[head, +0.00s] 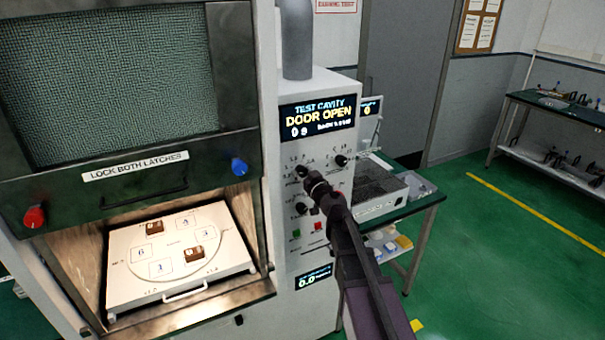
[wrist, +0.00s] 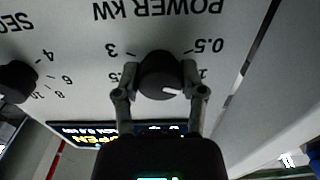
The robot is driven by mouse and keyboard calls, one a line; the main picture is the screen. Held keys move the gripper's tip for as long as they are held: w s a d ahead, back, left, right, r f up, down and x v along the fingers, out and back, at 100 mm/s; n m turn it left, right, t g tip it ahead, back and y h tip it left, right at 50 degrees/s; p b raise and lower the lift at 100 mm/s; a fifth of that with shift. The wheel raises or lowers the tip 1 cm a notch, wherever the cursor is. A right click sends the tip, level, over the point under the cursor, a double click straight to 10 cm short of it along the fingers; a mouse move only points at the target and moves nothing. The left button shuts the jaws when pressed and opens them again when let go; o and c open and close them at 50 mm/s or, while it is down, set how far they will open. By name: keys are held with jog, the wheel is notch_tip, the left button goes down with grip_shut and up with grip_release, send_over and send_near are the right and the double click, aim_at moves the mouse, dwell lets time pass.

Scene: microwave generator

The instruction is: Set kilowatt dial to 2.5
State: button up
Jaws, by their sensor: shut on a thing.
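The kilowatt dial is a round dark knob (wrist: 158,76) under the upside-down POWER KW label in the wrist view. Its white pointer mark faces the lower right of that picture. The numbers 3 at its left and 0.5 at its right are readable; others are partly hidden by my fingers. My gripper (wrist: 160,69) is shut on the dial, one finger on each side. In the head view the dial (head: 302,171) is at the upper left of the control panel, with my gripper (head: 309,180) at it.
The SECONDS dial (wrist: 17,80) is close by, at the left in the wrist view. A lower knob (head: 301,208), a green button (head: 296,233) and a red button (head: 318,226) are below on the panel. The display (head: 318,115) reads DOOR OPEN. The chamber tray (head: 130,275) holds two brown blocks.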

jog(key=shift+m, duration=0.3)
jog(key=m, duration=1.9)
jog(key=shift+r+m, duration=0.1)
jog(key=shift+m, duration=0.3)
jog(key=m, duration=0.6)
jog(key=shift+w, duration=0.1)
jog(key=shift+m, duration=0.3)
jog(key=o, duration=1.2)
jog(key=shift+c, duration=0.2)
